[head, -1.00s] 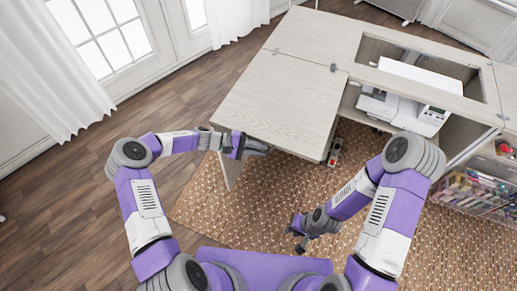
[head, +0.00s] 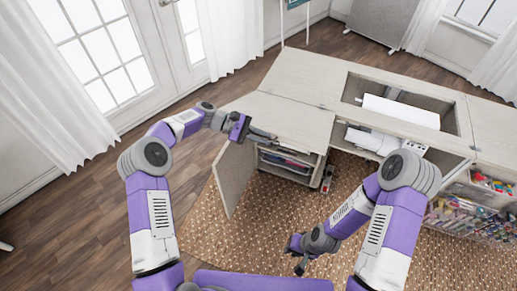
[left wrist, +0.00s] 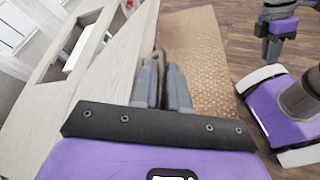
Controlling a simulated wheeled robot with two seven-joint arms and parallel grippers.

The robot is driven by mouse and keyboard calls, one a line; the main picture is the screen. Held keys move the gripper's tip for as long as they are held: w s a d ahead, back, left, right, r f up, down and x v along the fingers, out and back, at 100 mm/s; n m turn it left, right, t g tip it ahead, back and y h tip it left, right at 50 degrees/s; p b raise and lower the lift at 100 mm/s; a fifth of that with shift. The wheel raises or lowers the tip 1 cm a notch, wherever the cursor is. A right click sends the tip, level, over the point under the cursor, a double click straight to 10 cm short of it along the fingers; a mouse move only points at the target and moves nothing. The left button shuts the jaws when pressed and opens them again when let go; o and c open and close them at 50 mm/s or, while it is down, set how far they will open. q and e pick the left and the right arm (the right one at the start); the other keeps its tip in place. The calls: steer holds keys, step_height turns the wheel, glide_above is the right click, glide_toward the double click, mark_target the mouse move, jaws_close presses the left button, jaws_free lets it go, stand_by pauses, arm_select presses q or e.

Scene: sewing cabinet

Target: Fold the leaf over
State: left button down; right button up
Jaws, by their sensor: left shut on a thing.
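The leaf (head: 285,118) is a pale wood panel hinged to the left part of the sewing cabinet's top. In the head view it reaches out from the hinge line towards me. My left gripper (head: 263,135) is at its near edge. The exact contact is partly hidden by the fingers. My right gripper (head: 296,258) hangs low over the rug, empty and apart from the cabinet, its fingers looking spread.
The cabinet top has an opening with a white sewing machine (head: 372,140) below. Drawers (head: 285,165) sit under the leaf, beside an upright side panel (head: 235,172). Clear bins (head: 470,215) of sewing supplies stand at right. The patterned rug (head: 260,225) is clear in front.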

arm_select(q)
steer(key=shift+w+d+r+p, duration=0.2)
steer(key=shift+w+r+p, duration=0.25)
steer(key=shift+r, duration=0.55)
steer(key=shift+w+d+r+p, duration=0.15)
steer(key=shift+w+r+p, duration=0.1)
steer(key=shift+w+r, duration=0.65)
steer(key=shift+w+d+r+p, duration=0.2)
steer(key=shift+w+r+p, duration=0.15)
steer(key=shift+r, duration=0.8)
